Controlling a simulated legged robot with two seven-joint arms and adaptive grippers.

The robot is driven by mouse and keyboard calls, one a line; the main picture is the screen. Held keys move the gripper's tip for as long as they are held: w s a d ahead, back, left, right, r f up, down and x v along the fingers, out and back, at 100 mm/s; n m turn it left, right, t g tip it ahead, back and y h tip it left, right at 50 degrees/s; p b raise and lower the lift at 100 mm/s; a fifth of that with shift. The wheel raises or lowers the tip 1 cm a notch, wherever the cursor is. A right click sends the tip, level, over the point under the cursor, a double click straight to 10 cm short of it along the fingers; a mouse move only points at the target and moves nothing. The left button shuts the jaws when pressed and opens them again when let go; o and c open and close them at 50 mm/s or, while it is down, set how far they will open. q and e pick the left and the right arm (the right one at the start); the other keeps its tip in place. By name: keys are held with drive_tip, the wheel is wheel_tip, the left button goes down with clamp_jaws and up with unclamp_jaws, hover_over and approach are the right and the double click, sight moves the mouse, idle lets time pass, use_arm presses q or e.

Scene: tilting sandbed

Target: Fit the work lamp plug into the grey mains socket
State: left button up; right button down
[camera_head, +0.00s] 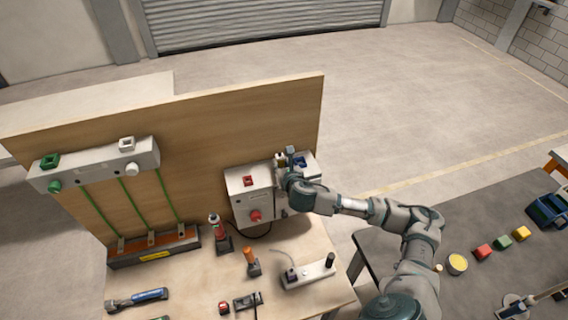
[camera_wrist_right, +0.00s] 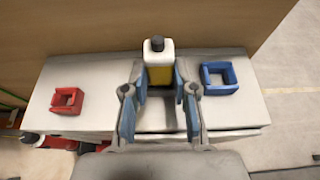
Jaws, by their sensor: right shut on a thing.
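My right gripper (camera_head: 281,170) is over the top of the white box (camera_head: 240,182) at the board. In the right wrist view its two blue fingers (camera_wrist_right: 160,88) are shut on a yellow and white plug-like piece (camera_wrist_right: 160,74) with a dark round end. The piece stands between a red square socket (camera_wrist_right: 67,100) and a blue square socket (camera_wrist_right: 219,78) on the box top. The surface under the piece is hidden, so I cannot tell whether a grey socket is there or whether the piece is seated. My left gripper is not in view.
A wooden board (camera_head: 200,115) stands behind the box. A white unit (camera_head: 90,168) at left has a green and a pale square socket. A power strip (camera_head: 308,276), a screwdriver-like tool (camera_head: 251,261) and a red-topped tool (camera_head: 216,230) occupy the bench. The bench's middle front is partly clear.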

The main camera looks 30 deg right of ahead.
drive_tip(key=shift+a+f, duration=0.25)
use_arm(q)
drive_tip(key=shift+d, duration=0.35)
use_arm(e)
drive_tip(key=shift+s, duration=0.1)
drive_tip(key=c, duration=1.1)
unclamp_jaws()
drive_tip(key=shift+o, duration=1.3)
drive_tip(key=shift+a, duration=0.1)
drive_tip(key=shift+w+a, duration=0.15)
drive_tip(key=shift+w, duration=0.05)
drive_tip(key=o, duration=0.5)
drive_tip(key=shift+r, duration=0.1)
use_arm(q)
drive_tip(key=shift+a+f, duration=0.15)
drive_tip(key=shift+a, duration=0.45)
use_arm(e)
drive_tip(key=shift+s, duration=0.1)
drive_tip(key=shift+d, duration=0.25)
